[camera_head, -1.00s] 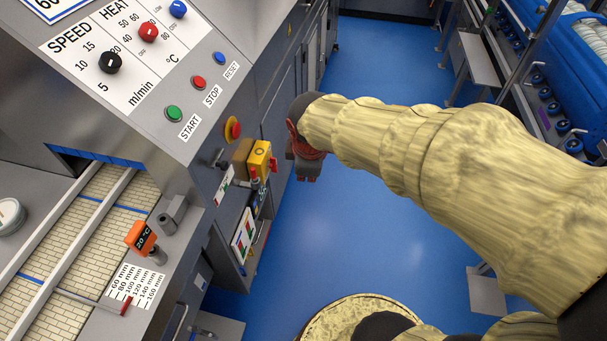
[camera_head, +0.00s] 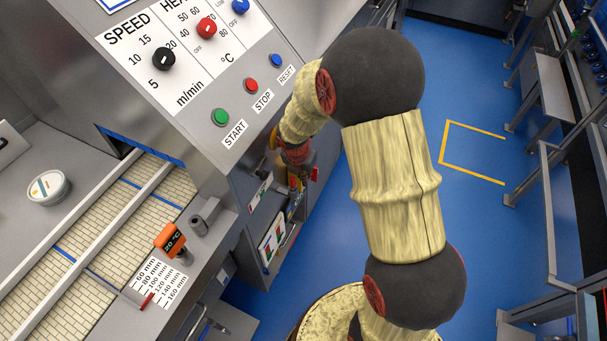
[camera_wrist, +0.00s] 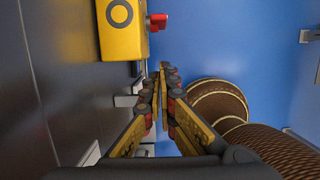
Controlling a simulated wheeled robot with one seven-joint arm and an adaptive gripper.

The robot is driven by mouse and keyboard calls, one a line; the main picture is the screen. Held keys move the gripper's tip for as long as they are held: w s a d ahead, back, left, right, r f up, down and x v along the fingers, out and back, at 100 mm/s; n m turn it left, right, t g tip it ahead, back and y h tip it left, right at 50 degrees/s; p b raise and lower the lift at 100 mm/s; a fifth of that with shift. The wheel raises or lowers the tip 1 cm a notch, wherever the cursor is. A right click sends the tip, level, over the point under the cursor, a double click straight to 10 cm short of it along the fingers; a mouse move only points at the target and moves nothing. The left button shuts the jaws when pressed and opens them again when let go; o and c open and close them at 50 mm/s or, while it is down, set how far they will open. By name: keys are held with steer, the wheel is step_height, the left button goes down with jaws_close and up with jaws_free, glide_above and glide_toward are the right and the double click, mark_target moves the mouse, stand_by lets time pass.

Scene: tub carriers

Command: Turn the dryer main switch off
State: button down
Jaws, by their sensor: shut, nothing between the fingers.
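A yellow box (camera_wrist: 121,45) with a black ring mark shows at the top of the wrist view, beside the dark cabinet face. A red handle (camera_wrist: 157,21) sticks out from its right side. I take this box to be the main switch; no name on it is readable. My gripper (camera_wrist: 163,78) is shut and empty, its fingertips apart from the box, below and to the right of it in that view. In the head view my gripper (camera_head: 297,157) is beside the machine's front, and the arm hides most of the box. A bit of red (camera_head: 314,174) shows beside it.
The sloped panel holds a speed knob (camera_head: 164,59), a heat knob (camera_head: 207,28), and green start (camera_head: 220,117), red stop (camera_head: 250,87) and blue reset (camera_head: 276,61) buttons.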

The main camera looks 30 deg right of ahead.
steer(key=w+d+f+b, duration=0.2)
steer(key=w+d+f, duration=0.1)
steer(key=d+f, duration=0.1)
steer(key=shift+f+b, duration=0.3)
steer(key=shift+f, duration=0.05)
steer(key=shift+r+p, duration=0.1)
steer(key=shift+p, duration=0.25)
steer(key=shift+w+d+p, duration=0.1)
steer(key=shift+d+p, duration=0.1)
steer(key=shift+p, duration=0.45)
